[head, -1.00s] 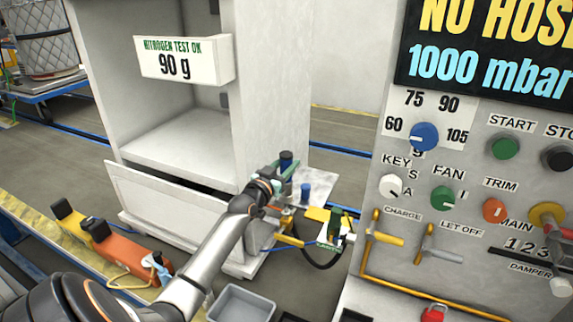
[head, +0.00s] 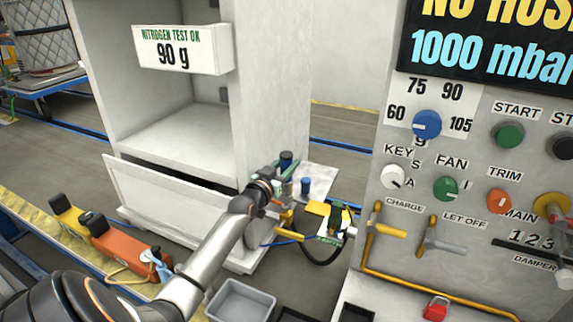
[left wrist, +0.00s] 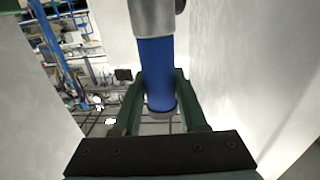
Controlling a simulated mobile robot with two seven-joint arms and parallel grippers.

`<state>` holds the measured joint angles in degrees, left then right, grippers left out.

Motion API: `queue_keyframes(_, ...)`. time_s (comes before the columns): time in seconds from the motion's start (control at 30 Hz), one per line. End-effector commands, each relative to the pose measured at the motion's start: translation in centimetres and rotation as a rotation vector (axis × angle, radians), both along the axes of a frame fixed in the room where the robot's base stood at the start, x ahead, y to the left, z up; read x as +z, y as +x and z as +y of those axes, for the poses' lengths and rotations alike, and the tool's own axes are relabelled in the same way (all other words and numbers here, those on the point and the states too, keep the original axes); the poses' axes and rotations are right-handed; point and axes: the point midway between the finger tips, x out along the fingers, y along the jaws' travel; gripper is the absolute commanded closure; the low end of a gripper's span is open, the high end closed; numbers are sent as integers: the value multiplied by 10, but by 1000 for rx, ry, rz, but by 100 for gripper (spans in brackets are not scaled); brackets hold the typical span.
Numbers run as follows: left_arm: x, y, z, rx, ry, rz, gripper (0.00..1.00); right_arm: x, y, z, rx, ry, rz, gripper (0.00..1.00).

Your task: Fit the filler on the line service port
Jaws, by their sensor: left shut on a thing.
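My left gripper (head: 283,174), at the cabinet's right side, has green fingers shut on a dark blue cylinder (head: 287,158). In the left wrist view the blue cylinder (left wrist: 157,72) sits between the fingers (left wrist: 155,105), with a grey metal part above it. I cannot tell whether it is joined to anything. A second blue cylinder (head: 305,186) stands upright just right of the gripper, apart from it. A green and black fitting (head: 335,222) with a dark hose lies farther right; I cannot tell whether it is the filler. My right gripper is out of view.
The white cabinet (head: 272,90) stands close behind the gripper. The control panel (head: 470,190) with knobs and levers fills the right. A grey bin (head: 241,300) is at the bottom. Orange (head: 121,246) and yellow (head: 66,215) tools lie at the left.

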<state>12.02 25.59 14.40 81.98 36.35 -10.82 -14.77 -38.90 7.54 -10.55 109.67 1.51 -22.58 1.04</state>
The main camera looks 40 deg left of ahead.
Motion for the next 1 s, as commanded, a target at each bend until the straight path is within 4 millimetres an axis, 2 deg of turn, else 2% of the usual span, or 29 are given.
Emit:
queue_keyframes(0.73, -18, 0, 0, 0, 1, -4, 100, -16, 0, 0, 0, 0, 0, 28)
queue_keyframes(0.77, -18, 0, 0, 0, 1, -5, 57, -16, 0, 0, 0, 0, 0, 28)
queue_keyframes(1.0, -18, 0, 0, 0, 1, -3, 30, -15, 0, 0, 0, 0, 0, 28)
